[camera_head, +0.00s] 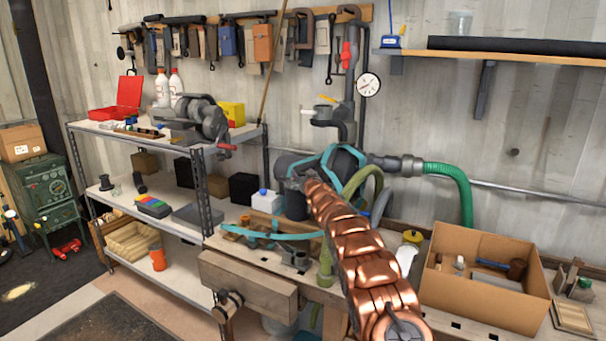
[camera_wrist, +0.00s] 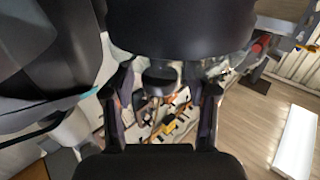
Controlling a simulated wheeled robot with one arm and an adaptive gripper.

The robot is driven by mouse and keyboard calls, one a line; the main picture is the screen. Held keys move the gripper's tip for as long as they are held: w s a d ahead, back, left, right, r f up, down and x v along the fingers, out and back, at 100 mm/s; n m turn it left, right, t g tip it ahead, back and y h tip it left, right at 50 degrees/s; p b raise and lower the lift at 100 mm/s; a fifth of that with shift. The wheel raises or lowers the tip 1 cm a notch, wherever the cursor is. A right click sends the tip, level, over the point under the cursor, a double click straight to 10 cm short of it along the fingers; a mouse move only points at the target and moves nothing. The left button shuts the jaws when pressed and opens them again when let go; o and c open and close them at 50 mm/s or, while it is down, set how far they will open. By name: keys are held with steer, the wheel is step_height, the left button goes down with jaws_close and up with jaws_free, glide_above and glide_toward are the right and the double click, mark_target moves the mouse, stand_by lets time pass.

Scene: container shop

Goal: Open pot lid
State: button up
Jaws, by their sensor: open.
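My gripper (camera_wrist: 160,92) is open in the wrist view, with one dark finger on each side and nothing held between them. A large dark rounded body (camera_wrist: 180,28) fills the top of that view, with a smaller dark cylinder (camera_wrist: 159,79) below it, seen between the fingers. I cannot tell whether the fingers touch either. In the head view my copper arm reaches to the dark machinery at the wall, and its gripper end is hard to make out there. No pot lid is clearly identifiable. A small yellow-topped container (camera_head: 412,237) stands on the bench right of my arm.
Teal-banded dark machinery (camera_head: 342,163) and a green hose (camera_head: 452,180) crowd the wall. A cardboard box (camera_head: 483,300) with loose items stands at the right. A metal shelf rack (camera_head: 205,185) is at the left. A wooden vise (camera_head: 250,285) juts from the bench front.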

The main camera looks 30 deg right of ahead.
jaws_close()
stand_by(0.6)
